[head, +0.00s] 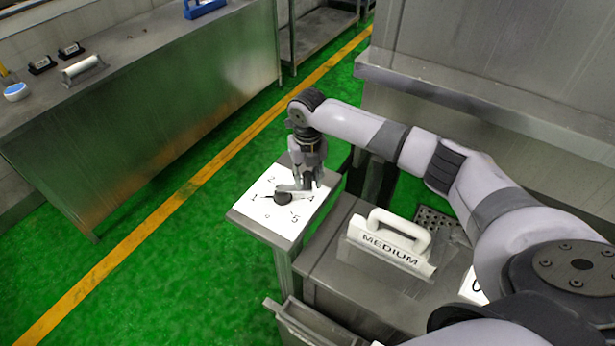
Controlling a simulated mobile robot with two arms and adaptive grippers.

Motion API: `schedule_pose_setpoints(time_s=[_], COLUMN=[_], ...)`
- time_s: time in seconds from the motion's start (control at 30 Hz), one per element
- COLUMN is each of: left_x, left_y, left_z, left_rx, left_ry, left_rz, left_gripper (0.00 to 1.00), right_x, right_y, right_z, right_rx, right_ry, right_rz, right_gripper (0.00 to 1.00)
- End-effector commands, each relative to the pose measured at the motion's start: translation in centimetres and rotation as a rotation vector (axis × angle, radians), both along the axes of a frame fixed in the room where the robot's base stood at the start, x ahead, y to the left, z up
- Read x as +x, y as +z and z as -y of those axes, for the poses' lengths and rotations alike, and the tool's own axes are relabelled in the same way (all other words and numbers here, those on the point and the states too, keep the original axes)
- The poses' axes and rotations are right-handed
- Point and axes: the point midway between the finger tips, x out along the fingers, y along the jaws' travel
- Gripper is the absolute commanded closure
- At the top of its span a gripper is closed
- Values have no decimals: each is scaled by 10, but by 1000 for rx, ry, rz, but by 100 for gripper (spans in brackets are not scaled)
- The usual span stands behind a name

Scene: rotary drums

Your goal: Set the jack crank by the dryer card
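A white dial plate (275,222) with printed numbers lies on top of a small metal stand. The crank's round black hub (283,199) sits in its middle, with a thin dark pointer toward the 1. My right gripper (302,184) is down at the crank, just behind and right of the hub, near the 4. Its fingers overlap the crank's arm, so I cannot tell whether they are closed on it. A white block with a handle, marked MEDIUM (388,248), stands on the metal bench. A white card (472,287) at the right is mostly hidden by my arm. My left gripper is out of view.
The metal bench (325,262) adjoins the dial stand (240,222). A long steel counter (150,105) at the left holds a grey-white roller (82,69), black blocks and a blue-white bowl (16,92). Green floor with a yellow line (160,217) lies clear between.

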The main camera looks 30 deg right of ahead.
Motion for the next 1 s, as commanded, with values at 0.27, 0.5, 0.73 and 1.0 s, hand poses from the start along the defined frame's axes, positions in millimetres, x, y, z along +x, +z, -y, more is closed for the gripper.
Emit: schedule_pose_setpoints(time_s=[0.27, 0.5, 0.73, 1.0], left_x=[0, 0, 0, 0], left_y=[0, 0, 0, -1], left_z=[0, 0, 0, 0], left_rx=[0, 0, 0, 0], left_ry=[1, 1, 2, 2], left_rz=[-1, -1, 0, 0], left_gripper=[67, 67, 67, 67], right_x=[0, 0, 0, 2], right_y=[0, 1, 1, 0], right_z=[0, 0, 0, -2], right_rx=[0, 0, 0, 0], right_ry=[0, 0, 0, -2], right_rz=[0, 0, 0, 0], right_gripper=[90, 100, 100, 100])
